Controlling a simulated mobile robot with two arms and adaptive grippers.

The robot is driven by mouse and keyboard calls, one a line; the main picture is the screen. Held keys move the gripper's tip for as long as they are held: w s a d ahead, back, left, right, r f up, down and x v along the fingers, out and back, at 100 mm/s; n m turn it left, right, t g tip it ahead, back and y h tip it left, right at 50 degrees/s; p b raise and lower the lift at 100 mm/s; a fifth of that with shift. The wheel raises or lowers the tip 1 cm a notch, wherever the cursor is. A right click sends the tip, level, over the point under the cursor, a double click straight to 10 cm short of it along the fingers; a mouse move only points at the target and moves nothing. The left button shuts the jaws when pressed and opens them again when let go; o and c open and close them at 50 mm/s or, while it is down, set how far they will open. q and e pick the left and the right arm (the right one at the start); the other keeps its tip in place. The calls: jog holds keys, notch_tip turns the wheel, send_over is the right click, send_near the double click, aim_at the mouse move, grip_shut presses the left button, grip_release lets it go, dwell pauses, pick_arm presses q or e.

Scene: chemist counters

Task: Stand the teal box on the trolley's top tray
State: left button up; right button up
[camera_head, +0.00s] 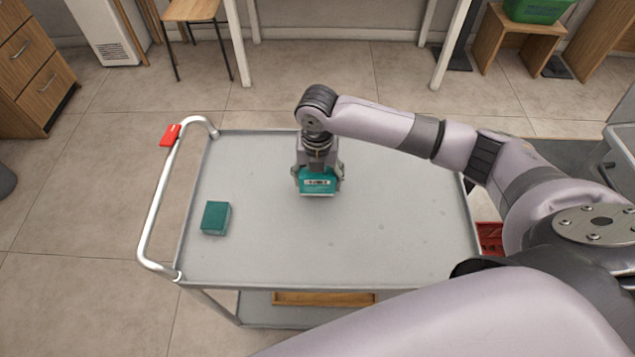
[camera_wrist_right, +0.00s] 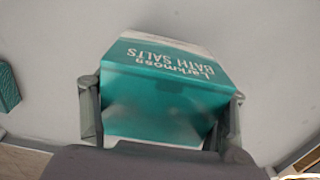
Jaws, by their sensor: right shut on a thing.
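My right gripper (camera_head: 318,180) is shut on a teal box (camera_head: 318,184) with a white label. The box is over the middle of the trolley's grey top tray (camera_head: 380,240); I cannot tell if its base touches the tray. My left gripper is not in view.
A second, darker teal box (camera_head: 215,218) rests at the left of the tray; it also shows in the right wrist view (camera_wrist_right: 7,87). The tray's front and right are clear.

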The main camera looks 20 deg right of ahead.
jog(key=shift+f, duration=1.3)
jog(key=shift+f, duration=0.1)
jog(key=o, duration=1.2)
notch_tip(320, 180, up, 12)
jog(key=shift+r, duration=0.15)
